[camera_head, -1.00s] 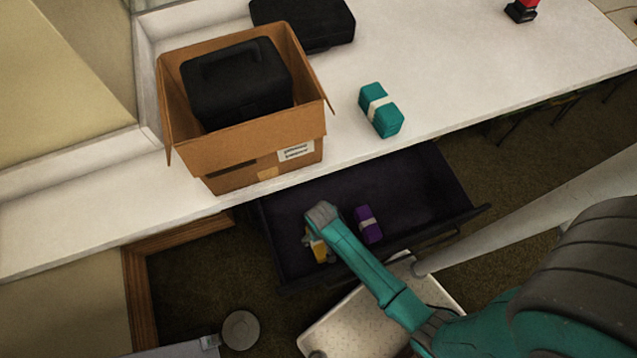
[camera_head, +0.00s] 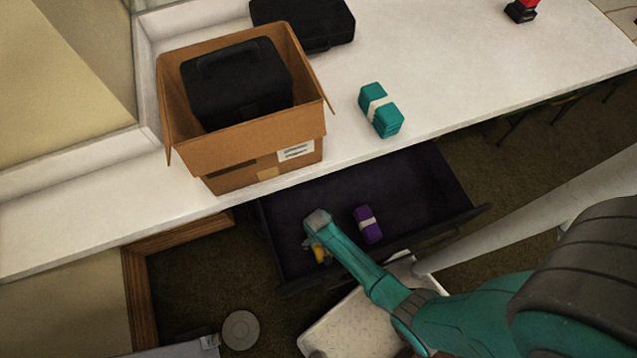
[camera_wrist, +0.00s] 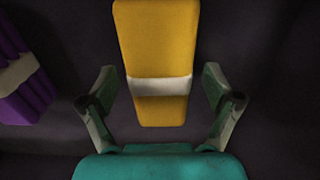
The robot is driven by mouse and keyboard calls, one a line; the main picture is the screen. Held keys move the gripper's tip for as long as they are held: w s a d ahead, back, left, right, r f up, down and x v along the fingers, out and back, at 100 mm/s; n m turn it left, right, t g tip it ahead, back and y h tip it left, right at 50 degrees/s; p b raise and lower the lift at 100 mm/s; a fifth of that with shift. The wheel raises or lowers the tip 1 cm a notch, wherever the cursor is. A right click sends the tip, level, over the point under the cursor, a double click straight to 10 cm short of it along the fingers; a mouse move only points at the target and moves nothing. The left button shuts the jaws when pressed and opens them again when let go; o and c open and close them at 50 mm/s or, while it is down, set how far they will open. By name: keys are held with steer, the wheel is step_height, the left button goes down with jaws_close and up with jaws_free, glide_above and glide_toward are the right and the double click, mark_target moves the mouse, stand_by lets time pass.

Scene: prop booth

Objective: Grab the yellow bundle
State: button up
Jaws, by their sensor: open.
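The yellow bundle (camera_wrist: 158,42) with a pale band lies in the open dark drawer. In the wrist view it sits upright in the picture, with its lower part between my open fingers. My gripper (camera_wrist: 158,92) has one finger on each side of it, with a gap showing on both sides. In the head view only a small part of the yellow bundle (camera_head: 320,256) shows, as my gripper (camera_head: 316,247) and wrist hide the rest.
A purple bundle (camera_head: 368,225) lies in the drawer (camera_head: 425,185), right of my gripper. A teal bundle (camera_head: 382,112), an open cardboard box (camera_head: 240,155) holding a black case (camera_head: 235,85), and another black case (camera_head: 305,22) stand on the white counter (camera_head: 470,60).

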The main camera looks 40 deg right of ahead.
steer(key=shift+f, duration=0.5)
steer(key=c, duration=1.4)
steer(key=shift+r, duration=0.1)
